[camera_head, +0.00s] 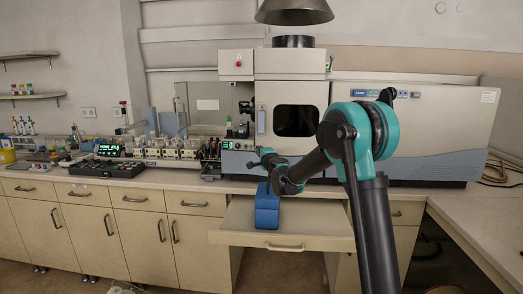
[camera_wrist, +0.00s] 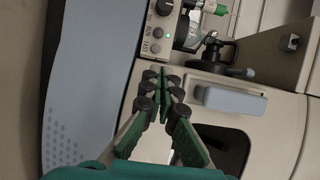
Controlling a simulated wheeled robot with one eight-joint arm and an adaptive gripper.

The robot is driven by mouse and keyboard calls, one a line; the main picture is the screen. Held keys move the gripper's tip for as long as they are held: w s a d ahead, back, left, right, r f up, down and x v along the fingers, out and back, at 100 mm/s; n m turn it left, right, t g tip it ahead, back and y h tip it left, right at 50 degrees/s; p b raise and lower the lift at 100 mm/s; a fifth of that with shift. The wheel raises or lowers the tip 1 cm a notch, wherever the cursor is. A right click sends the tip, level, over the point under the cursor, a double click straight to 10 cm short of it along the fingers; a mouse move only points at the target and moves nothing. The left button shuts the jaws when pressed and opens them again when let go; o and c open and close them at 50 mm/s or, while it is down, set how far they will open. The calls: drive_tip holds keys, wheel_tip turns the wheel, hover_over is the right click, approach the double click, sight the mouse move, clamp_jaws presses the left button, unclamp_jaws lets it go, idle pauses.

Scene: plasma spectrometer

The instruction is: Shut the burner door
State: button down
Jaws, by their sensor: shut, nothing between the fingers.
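The burner door (camera_head: 295,88) is the pale front panel with a dark window in the middle of the spectrometer. In the head view it looks about flush with the housing; a small gap cannot be told. Its pale blue upright handle (camera_head: 261,121) is on its left side. In the wrist view the picture is turned, and the handle (camera_wrist: 229,101) and part of the dark window show right of my fingers. My gripper (camera_wrist: 163,78) is shut and empty, apart from the handle. In the head view my gripper (camera_head: 263,152) is small, just below the door's lower left corner.
A control panel (camera_wrist: 157,28) with knobs and a green light is near my fingertips. The spectrometer's large housing (camera_head: 440,125) fills the right. Glassware and modules crowd the bench at left.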

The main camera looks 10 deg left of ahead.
drive_tip(key=s+a, duration=0.5)
drive_tip(key=s, duration=0.1)
drive_tip(key=s+d+n+g+y, duration=0.2)
drive_tip(key=s+d+n, duration=0.3)
drive_tip(key=s+d, duration=0.15)
drive_tip(key=s+d+f+n+g+h, duration=0.2)
drive_tip(key=s+d+f+g+h, duration=0.1)
drive_tip(key=s+d+f, duration=0.6)
drive_tip(key=s+d+f+n+g+h, duration=0.3)
drive_tip(key=s+d+f, duration=0.6)
drive_tip(key=s, duration=0.8)
drive_tip(key=s+d+f+n+g+h, duration=0.3)
drive_tip(key=s+d+f, duration=0.6)
drive_tip(key=s+d, duration=0.3)
drive_tip(key=shift+s+d+f+g, duration=0.15)
drive_tip(key=shift+s+d+g, duration=0.1)
drive_tip(key=shift+s+g, duration=0.55)
